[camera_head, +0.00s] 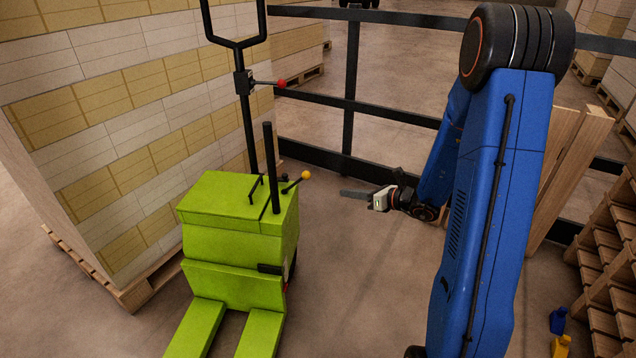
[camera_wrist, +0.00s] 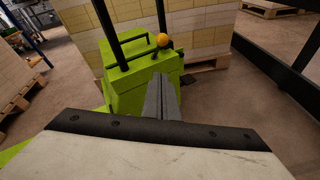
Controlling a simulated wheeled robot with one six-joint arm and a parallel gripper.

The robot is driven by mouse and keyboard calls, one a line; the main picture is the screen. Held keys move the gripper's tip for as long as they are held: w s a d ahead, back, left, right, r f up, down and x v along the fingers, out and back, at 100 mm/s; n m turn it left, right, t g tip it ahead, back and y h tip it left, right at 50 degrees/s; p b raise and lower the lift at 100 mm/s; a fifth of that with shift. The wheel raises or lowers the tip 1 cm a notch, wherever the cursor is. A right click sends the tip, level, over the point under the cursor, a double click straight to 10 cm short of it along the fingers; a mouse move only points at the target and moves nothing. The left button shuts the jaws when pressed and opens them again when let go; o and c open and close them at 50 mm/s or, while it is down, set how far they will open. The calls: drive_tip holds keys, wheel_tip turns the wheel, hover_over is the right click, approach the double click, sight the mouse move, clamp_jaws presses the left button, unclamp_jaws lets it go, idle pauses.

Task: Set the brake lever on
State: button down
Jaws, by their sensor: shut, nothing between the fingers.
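A green pallet truck (camera_head: 235,240) stands left of centre. A short lever with a yellow knob (camera_head: 306,175) sticks out from the right of its top. A second lever with a red knob (camera_head: 282,84) sits higher, on the black handle post. I cannot tell from labels which is the brake lever. My gripper (camera_head: 342,193) is shut and empty, to the right of the yellow knob and slightly lower, apart from it. In the wrist view the closed fingers (camera_wrist: 160,80) point towards the truck, and the yellow knob (camera_wrist: 162,41) shows just beyond their tips.
A tall stack of reams (camera_head: 110,110) on a pallet stands behind and left of the truck. A black rail fence (camera_head: 350,95) runs behind. Wooden pallets (camera_head: 610,260) are stacked at the right. The floor between the truck and my arm is clear.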

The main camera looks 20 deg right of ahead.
drive_tip(key=w+r+x, duration=0.1)
drive_tip(key=r+x, duration=0.1)
drive_tip(key=x, duration=1.1)
drive_tip(key=shift+r, duration=0.35)
